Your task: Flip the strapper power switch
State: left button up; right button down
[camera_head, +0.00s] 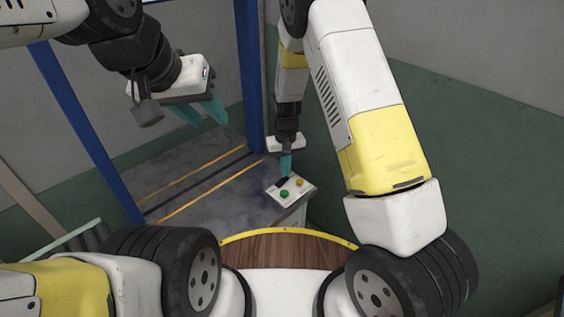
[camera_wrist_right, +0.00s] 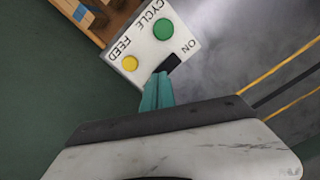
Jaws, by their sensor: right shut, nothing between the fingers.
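The strapper control panel (camera_head: 291,189) is a small white box at the front right corner of the grey table. It bears a green button (camera_head: 284,194), a yellow button (camera_head: 300,182) and a black power switch (camera_head: 281,183). In the right wrist view the black switch (camera_wrist_right: 168,64) lies beside the word ON. My right gripper (camera_head: 286,165) points down at the panel, its teal fingers shut and empty. In the right wrist view its fingertips (camera_wrist_right: 158,80) are right by the switch; I cannot tell whether they touch it. My left gripper (camera_head: 207,112) hangs over the table with its teal fingers apart, empty.
The grey strapper table (camera_head: 190,190) has yellow and black lines along it. A blue post (camera_head: 250,75) rises close behind my right gripper, and another blue post (camera_head: 85,130) stands at the left. Wooden slats (camera_wrist_right: 88,22) show beside the panel in the right wrist view.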

jog(key=shift+f, duration=0.7)
dwell(0.3)
jog(key=shift+r, duration=3.5)
jog(key=shift+r, duration=0.1)
